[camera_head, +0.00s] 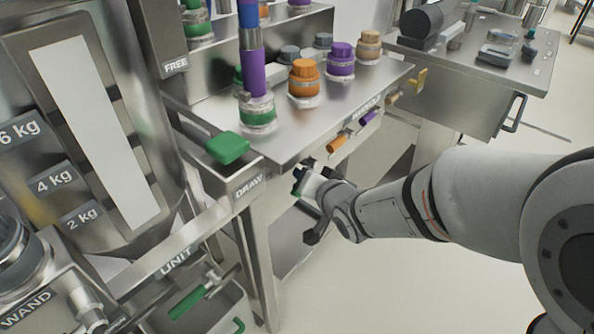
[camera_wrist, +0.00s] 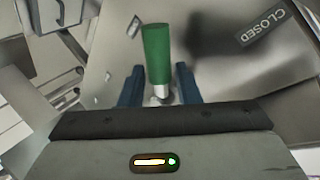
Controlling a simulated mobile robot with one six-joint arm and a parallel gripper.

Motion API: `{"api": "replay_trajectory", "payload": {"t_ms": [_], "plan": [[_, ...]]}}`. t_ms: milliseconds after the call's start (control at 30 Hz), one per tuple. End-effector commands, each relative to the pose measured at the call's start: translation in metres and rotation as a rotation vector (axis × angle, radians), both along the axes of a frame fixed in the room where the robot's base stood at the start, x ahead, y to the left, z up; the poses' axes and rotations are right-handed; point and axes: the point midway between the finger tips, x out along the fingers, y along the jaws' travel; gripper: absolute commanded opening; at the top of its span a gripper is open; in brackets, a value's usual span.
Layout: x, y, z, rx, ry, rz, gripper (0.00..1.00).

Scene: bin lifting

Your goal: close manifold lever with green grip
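In the wrist view the manifold lever's green grip (camera_wrist: 157,52) points away from my gripper (camera_wrist: 159,78), above a short metal stem. The stem end of the grip lies between the two blue fingers. The fingers are apart, with narrow gaps beside the grip, and do not look closed on it. A dark "CLOSED" label (camera_wrist: 262,27) is to the right of the grip. In the head view my gripper (camera_head: 301,180) is at the bench's front edge, near the "DRAW" label (camera_head: 248,186); it hides most of the green lever there.
Levers with orange (camera_head: 338,143), purple (camera_head: 369,118) and tan (camera_head: 392,98) grips line the same front edge. A larger green handle (camera_head: 228,147) is to the left. Another green-gripped lever (camera_head: 188,302) is lower left. Open floor is below my arm.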

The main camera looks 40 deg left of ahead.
Motion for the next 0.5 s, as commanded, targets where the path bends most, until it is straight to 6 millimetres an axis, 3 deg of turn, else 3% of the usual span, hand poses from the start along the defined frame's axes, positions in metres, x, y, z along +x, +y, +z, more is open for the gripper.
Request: {"api": "replay_trajectory", "payload": {"t_ms": [300,500], "plan": [[-0.016,-0.047,0.022,-0.001,0.0,-0.008,0.3],[-0.02,-0.057,0.025,-0.001,0.0,-0.01,0.3]]}}
